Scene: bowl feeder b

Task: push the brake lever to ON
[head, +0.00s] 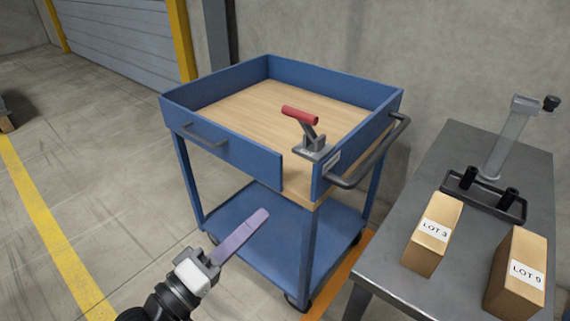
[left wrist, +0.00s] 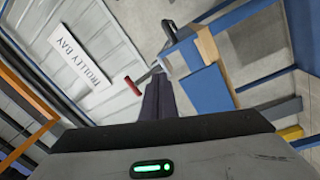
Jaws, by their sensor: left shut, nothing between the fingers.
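The brake lever has a red grip (head: 299,115) on a grey arm and bracket, fixed at the near right corner of the blue trolley (head: 231,155). The lever stands up from its bracket, tilted to the left in the head view. Its red grip also shows in the left wrist view (left wrist: 132,86), left of my fingers. My left gripper (head: 264,214) is shut and empty, its fingers pointing up and right. It is in front of the trolley, below and left of the lever, apart from it. The ON marking cannot be read. My right gripper is out of view.
A dark handle bar (head: 372,160) juts from the trolley's right side. A grey table (head: 390,278) at the right holds two boxes, LOT 3 (head: 433,235) and LOT 9 (head: 516,275), and a grey post stand (head: 507,140).

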